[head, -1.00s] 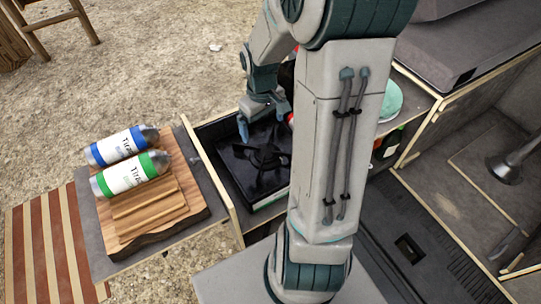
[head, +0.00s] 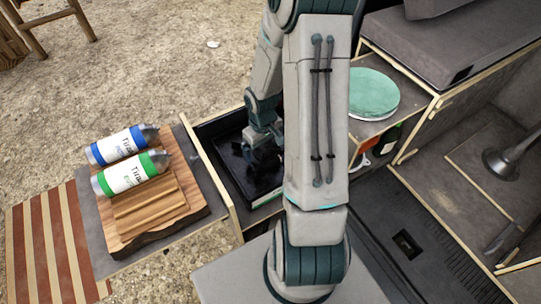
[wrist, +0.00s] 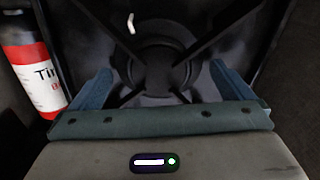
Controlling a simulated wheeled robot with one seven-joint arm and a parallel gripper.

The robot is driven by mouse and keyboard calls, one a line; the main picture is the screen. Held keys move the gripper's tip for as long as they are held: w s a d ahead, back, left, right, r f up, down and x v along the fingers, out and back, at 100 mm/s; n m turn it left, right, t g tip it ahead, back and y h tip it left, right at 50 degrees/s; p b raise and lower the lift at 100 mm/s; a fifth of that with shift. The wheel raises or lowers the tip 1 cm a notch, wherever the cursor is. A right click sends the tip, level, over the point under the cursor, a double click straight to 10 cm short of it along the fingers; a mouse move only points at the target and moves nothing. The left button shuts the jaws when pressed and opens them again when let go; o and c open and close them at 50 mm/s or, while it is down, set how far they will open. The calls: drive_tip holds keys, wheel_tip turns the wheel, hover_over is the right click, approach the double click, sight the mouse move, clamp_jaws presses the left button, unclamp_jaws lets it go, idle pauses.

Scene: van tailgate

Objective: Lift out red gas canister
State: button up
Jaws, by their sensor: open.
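The red gas canister (wrist: 38,70) stands at the left edge of the wrist view, with a black upper part and a red and white label. It is cut off by the picture edge, and my arm hides it in the head view. My gripper (wrist: 163,88) is open and empty, its two blue fingers apart over the black stove burner (wrist: 158,65). The canister is outside the fingers, just left of the left one. In the head view my gripper (head: 262,152) is over the stove in the drawer, fingertips hard to make out.
A blue-banded canister (head: 120,146) and a green-banded canister (head: 130,174) lie on a wooden board (head: 190,205) left of the drawer. A drawer wall (head: 212,175) separates them from the stove. Green plates (head: 373,92) sit on the cabinet at right.

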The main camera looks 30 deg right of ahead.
drive_tip(key=shift+f, duration=0.15)
drive_tip(key=shift+s, duration=0.15)
clamp_jaws()
idle(0.3)
drive_tip(key=shift+w+r, duration=0.2)
drive_tip(key=shift+r, duration=0.3)
wheel_tip(320, 180, up, 27)
drive_tip(key=b, duration=0.1)
drive_tip(key=shift+r+b, duration=0.15)
drive_tip(key=shift+b, duration=0.25)
drive_tip(key=shift+d, duration=0.1)
